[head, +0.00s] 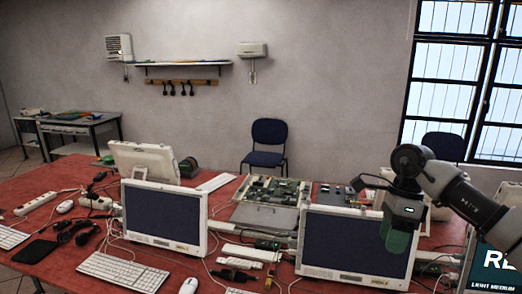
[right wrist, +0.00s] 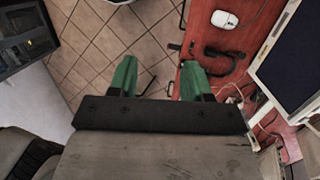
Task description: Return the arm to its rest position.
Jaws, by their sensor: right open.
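My right arm (head: 455,195) comes in from the right in the head view and bends down at the wrist. My right gripper (head: 398,238), with green fingers, hangs in front of the right-hand monitor and hides part of it. In the right wrist view the same gripper (right wrist: 159,76) has its two green fingers apart, with nothing between them. Floor tiles show beyond the fingertips, beside the edge of the red table (right wrist: 197,22). My left arm and gripper are not in view.
The red table (head: 50,188) holds several monitors, including a middle one (head: 163,213) and a right one (head: 345,243), with keyboards (head: 123,271), a circuit board (head: 270,190) and loose cables. In the right wrist view a black cable (right wrist: 222,62) and white mouse (right wrist: 225,19) lie near the edge.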

